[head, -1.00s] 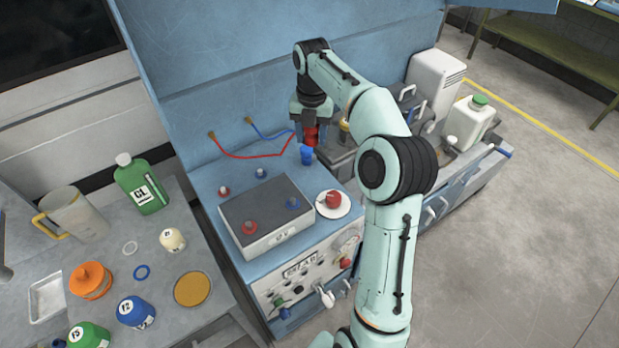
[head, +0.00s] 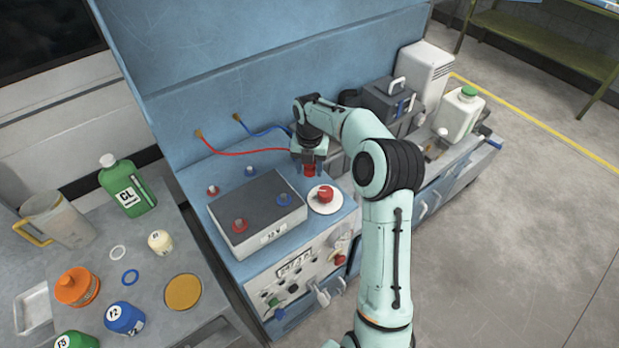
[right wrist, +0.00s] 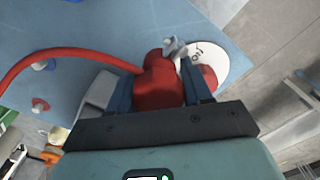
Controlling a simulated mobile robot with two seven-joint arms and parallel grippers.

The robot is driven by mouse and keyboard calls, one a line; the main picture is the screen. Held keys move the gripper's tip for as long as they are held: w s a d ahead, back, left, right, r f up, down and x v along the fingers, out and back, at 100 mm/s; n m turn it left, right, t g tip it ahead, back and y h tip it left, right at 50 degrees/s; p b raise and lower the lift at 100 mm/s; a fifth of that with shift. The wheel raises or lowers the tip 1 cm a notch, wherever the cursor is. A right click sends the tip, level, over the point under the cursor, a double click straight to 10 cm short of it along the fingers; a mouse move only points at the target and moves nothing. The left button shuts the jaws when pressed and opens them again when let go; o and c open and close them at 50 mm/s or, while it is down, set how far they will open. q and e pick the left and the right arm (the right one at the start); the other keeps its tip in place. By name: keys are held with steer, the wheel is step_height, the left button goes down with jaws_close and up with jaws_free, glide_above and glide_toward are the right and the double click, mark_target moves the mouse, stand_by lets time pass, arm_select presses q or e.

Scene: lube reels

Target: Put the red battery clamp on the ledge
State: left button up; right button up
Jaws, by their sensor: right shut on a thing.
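My right gripper (head: 309,163) is shut on the red battery clamp (head: 310,170) and holds it over the blue ledge (head: 196,183), behind the red knob on its white disc. The red cable (head: 255,151) runs from the clamp to the back panel. In the right wrist view the red clamp (right wrist: 160,83) sits between the two fingers, with grey metal jaws at its far end, close to the white disc. I cannot tell whether the clamp touches the surface. The blue clamp is hidden behind my gripper in the head view. My left gripper is not in view.
The grey battery box (head: 257,212) with red and blue terminals stands left of my gripper. The red knob (head: 325,194) on its white disc (head: 337,203) is just in front. Dark containers (head: 388,105) stand to the right.

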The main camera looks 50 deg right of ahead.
mark_target(310, 185)
step_height(310, 185, down, 5)
steer(key=shift+r, duration=0.1)
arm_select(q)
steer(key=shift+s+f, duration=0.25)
